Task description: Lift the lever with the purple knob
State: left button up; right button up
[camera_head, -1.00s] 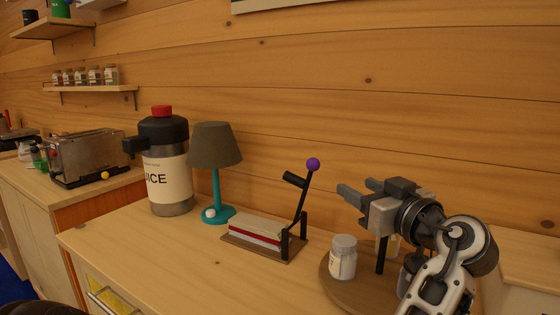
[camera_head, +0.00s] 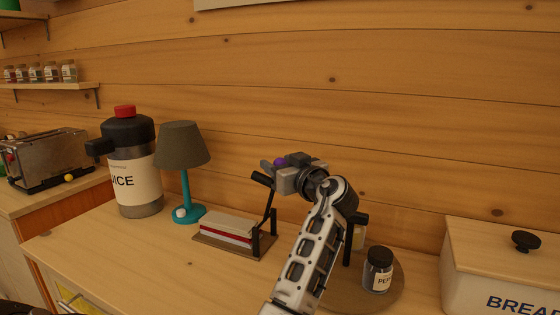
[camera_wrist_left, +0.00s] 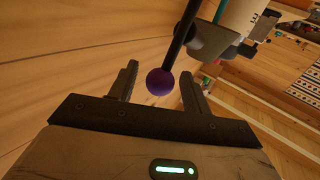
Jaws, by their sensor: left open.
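The purple knob (camera_head: 280,161) tops a black lever (camera_head: 267,212) that stands steeply raised, leaning a little right, on a small wooden base (camera_head: 225,246). The base also carries a white-and-red block (camera_head: 228,230). My left gripper (camera_head: 270,167) is at the knob and partly covers it and the upper lever. In the left wrist view the knob (camera_wrist_left: 160,81) shows between the two open fingers, with visible gaps on both sides. The black shaft (camera_wrist_left: 180,38) runs up from it. My right gripper is not in view.
A teal lamp (camera_head: 183,150) and a juice dispenser (camera_head: 132,170) stand left of the lever. A round wooden board (camera_head: 395,295) with a dark-lidded jar (camera_head: 378,270) and a bread box (camera_head: 500,265) are on the right. The log wall is close behind.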

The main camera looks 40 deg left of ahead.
pick_arm(q)
jog(key=shift+a, duration=0.1)
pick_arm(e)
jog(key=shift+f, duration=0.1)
pick_arm(q)
grip_shut()
jog(key=shift+s+a+r+h, duration=0.15)
jog(key=shift+a+h, duration=0.25)
jog(key=shift+a, duration=0.2)
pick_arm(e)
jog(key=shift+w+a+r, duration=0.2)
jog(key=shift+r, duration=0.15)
